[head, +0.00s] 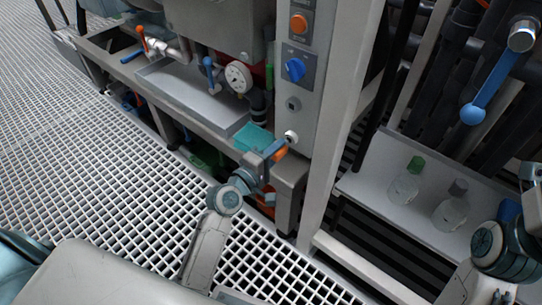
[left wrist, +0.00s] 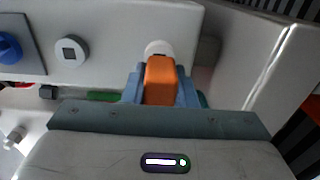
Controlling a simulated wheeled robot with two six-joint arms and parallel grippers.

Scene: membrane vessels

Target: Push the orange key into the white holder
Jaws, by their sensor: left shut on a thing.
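The orange key (head: 281,154) is between the blue-grey fingers of my left gripper (head: 275,150), which is shut on it in front of the grey control panel. The key also shows in the left wrist view (left wrist: 160,80), pointing toward the round white holder (left wrist: 157,47). The holder shows in the head view (head: 291,136) on the lower panel. The key's far end is hidden, so I cannot tell whether it touches the holder. Part of my right arm shows at the right edge of the head view; its fingertips are not clear.
Above the holder are a square-holed socket (head: 293,104), a blue rotary switch (head: 295,69) and an orange button (head: 299,24). A grey post (head: 341,110) stands just right. Left are a pressure gauge (head: 239,77) and a tray (head: 195,95). Two bottles stand on the right shelf (head: 378,183).

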